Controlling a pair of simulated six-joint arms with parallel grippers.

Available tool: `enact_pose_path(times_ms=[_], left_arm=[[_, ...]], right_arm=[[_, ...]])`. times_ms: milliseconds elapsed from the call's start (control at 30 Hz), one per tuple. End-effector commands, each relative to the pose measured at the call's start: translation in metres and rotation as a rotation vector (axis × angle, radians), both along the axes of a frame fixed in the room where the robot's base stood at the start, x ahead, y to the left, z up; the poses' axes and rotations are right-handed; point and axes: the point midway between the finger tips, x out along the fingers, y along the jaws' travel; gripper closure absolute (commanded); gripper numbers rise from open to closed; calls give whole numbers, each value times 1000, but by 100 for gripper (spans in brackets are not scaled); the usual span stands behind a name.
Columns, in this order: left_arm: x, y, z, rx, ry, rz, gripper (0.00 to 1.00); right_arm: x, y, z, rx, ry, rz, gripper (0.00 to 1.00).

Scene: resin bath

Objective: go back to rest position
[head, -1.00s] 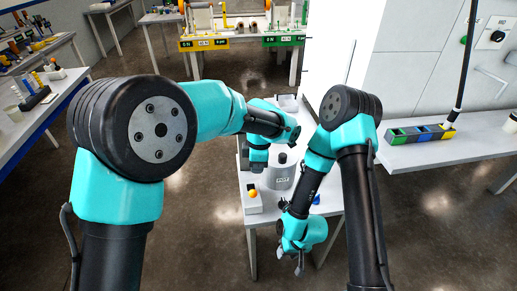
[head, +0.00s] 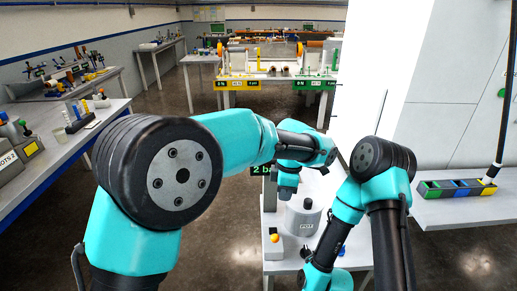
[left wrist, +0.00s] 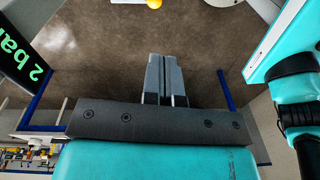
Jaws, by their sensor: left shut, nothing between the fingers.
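My left gripper (left wrist: 163,78) shows in the left wrist view with its two grey fingers pressed together and nothing between them. Bare dark floor lies beyond the fingers. In the head view my left arm reaches over the white table (head: 276,267), and its teal wrist hangs near the grey pot (head: 302,217). The left fingers are hard to make out there. My right arm bends down at the table's right side. Its teal wrist is cut by the bottom edge and its fingers are out of frame.
A small box with an orange knob (head: 275,238) stands left of the pot. A black display reading "2 ba" (head: 262,170) is partly hidden behind my left arm. A tray with coloured compartments (head: 457,188) sits on the right bench. Open floor lies left of the table.

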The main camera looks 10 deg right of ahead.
Motion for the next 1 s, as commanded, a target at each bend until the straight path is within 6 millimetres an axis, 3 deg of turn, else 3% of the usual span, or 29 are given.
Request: enact_pose_path(times_ms=[133, 233, 400, 567, 767, 1000], left_arm=[[5, 10, -15, -13, 15, -29, 100], [13, 27, -40, -42, 38, -86, 100], [24, 76, -106, -129, 77, -241, 100], [23, 128, -169, -227, 83, -396, 100], [5, 194, -238, -331, 48, -573, 100], [-39, 270, -304, -408, -44, -765, 100]], right_arm=[[0, 0, 0, 0, 0, 0, 57], [0, 0, 0, 0, 0, 0, 57], [0, 0, 0, 0, 0, 0, 57], [0, 0, 0, 0, 0, 0, 57], [0, 0, 0, 0, 0, 0, 57], [0, 0, 0, 0, 0, 0, 57]])
